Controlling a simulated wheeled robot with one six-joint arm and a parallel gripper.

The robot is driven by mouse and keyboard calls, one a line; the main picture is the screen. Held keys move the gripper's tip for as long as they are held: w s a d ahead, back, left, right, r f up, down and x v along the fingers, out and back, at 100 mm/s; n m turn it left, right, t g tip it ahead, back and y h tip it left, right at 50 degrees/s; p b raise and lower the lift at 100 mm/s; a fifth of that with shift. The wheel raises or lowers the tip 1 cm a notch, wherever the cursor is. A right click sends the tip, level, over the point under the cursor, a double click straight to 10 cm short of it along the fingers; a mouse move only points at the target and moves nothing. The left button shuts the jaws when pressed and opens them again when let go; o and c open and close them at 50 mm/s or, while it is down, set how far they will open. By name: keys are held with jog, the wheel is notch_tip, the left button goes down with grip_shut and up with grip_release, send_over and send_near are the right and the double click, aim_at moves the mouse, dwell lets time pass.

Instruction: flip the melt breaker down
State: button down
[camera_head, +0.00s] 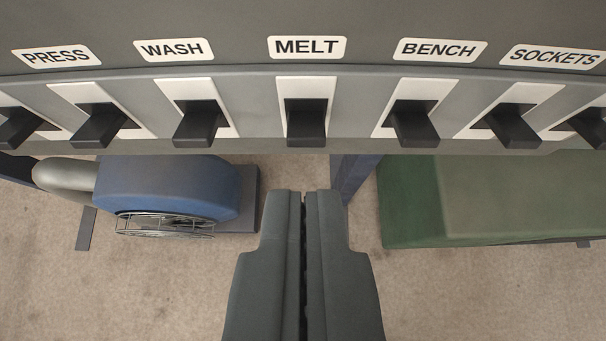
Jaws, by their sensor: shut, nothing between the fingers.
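The melt breaker (306,120) is a black lever in a white plate, under the label MELT (307,47), at the middle of the breaker panel (255,110). Its lever juts out toward the camera and over the panel's lower edge. My gripper (303,193) is shut and empty, its tips below the melt breaker in the picture and nearly in line with it. A gap of floor shows between the tips and the lever. How far the tips are from the panel in depth I cannot tell.
The wash breaker (201,122) is left of the melt breaker and the bench breaker (415,122) right of it, with the press breaker (99,124) and sockets breaker (511,125) further out. Below are a blue machine (165,187) and a green block (410,200) on the floor.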

aim_at(303, 144)
jog(key=x, duration=0.9)
jog(key=shift+s+f, duration=0.2)
dwell(1.0)
jog(key=shift+f, duration=0.15)
jog(key=shift+s+f+t, duration=0.1)
jog(key=shift+t, duration=0.3)
jog(key=t, duration=0.2)
jog(key=shift+s+f+t, duration=0.3)
jog(key=shift+t, duration=0.1)
jog(key=shift+s+f+t, duration=0.25)
jog(key=shift+f+t, duration=0.3)
jog(key=shift+t, duration=0.45)
jog(key=shift+s+f, duration=0.15)
jog(key=shift+f, duration=0.3)
